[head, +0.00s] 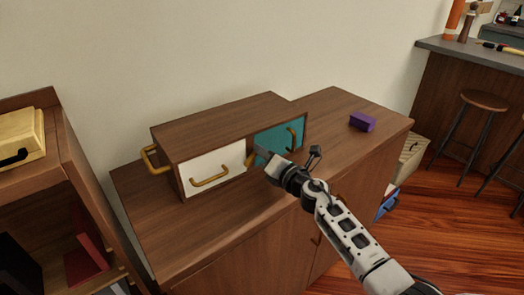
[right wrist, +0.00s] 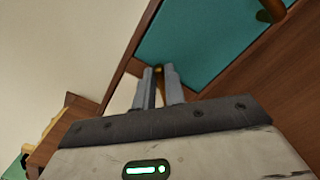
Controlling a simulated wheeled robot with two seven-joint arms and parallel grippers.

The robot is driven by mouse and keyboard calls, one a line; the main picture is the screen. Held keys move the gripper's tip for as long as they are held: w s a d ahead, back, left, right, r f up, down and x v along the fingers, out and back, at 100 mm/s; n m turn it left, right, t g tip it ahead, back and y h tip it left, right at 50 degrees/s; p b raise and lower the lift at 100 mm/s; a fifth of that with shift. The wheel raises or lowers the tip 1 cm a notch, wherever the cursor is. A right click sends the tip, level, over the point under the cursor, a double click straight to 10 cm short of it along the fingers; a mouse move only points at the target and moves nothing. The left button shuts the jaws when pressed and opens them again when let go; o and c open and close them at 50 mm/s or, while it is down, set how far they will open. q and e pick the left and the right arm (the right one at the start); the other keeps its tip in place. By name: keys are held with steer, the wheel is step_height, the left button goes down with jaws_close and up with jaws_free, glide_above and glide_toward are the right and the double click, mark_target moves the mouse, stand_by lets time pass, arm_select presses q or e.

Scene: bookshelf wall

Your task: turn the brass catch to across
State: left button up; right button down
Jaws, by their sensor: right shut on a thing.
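A small wooden cabinet stands on a long sideboard, with a white front (head: 215,172) on the left and a teal front (head: 272,141) on the right. The brass catch (head: 249,160) is between the two fronts, largely hidden by my right gripper (head: 260,153). In the right wrist view the brass catch (right wrist: 158,72) shows between the fingers of my right gripper (right wrist: 160,80), which is shut on it. I cannot tell which way the catch is turned. My left gripper is not in view.
Brass handles stick out from the white front (head: 210,181), the teal front (head: 293,140) and the cabinet's left side (head: 151,160). A purple block (head: 362,122) lies on the sideboard (head: 330,110) at the right. The sideboard's top around it is clear. A shelf unit (head: 60,160) stands at the left.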

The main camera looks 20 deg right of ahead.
steer(key=m, duration=0.3)
steer(key=f+m, duration=0.1)
steer(key=shift+w+d+m, duration=0.1)
steer(key=shift+d+m, duration=0.2)
steer(key=shift+d+f+m+p, duration=0.1)
steer(key=shift+f+m+p, duration=0.15)
steer(key=shift+m, duration=0.85)
steer(key=shift+f+m+p, duration=0.1)
steer(key=shift+f+m, duration=0.15)
steer(key=shift+m, duration=0.85)
steer(key=c, duration=1.5)
jaws_free()
steer(key=shift+o, duration=0.2)
steer(key=v, duration=1.6)
